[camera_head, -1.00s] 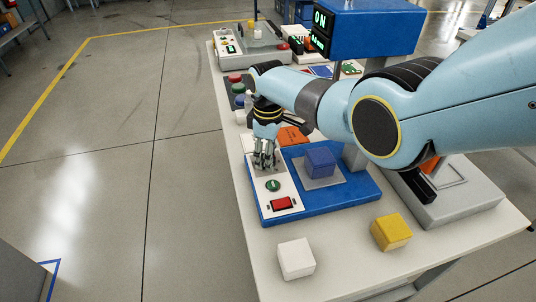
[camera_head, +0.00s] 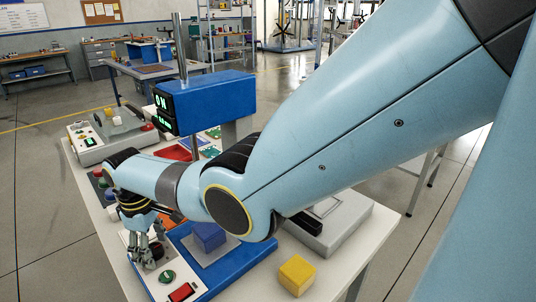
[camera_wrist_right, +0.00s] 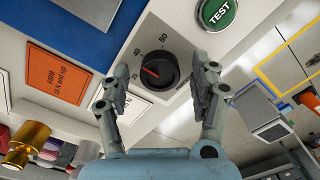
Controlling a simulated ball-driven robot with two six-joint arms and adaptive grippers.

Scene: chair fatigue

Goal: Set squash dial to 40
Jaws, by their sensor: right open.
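The squash dial (camera_wrist_right: 159,70) is a round black knob on a pale panel, shown in the right wrist view. Its red pointer mark points left, a little below the 40 label (camera_wrist_right: 137,51); the 50 label (camera_wrist_right: 163,38) is further round. My right gripper (camera_wrist_right: 161,66) is open, with one finger on each side of the dial in this view; I cannot tell whether either touches it. In the head view, my right gripper (camera_head: 146,251) hangs over the panel (camera_head: 149,283) and largely hides the dial. My left gripper is not in view.
A green TEST button (camera_wrist_right: 216,13) is beside the dial; a red switch (camera_head: 182,292) is nearer the front. A blue block (camera_head: 208,236) sits on the blue base. A yellow block (camera_head: 296,274) is on the table. A blue display box (camera_head: 215,95) stands behind my arm.

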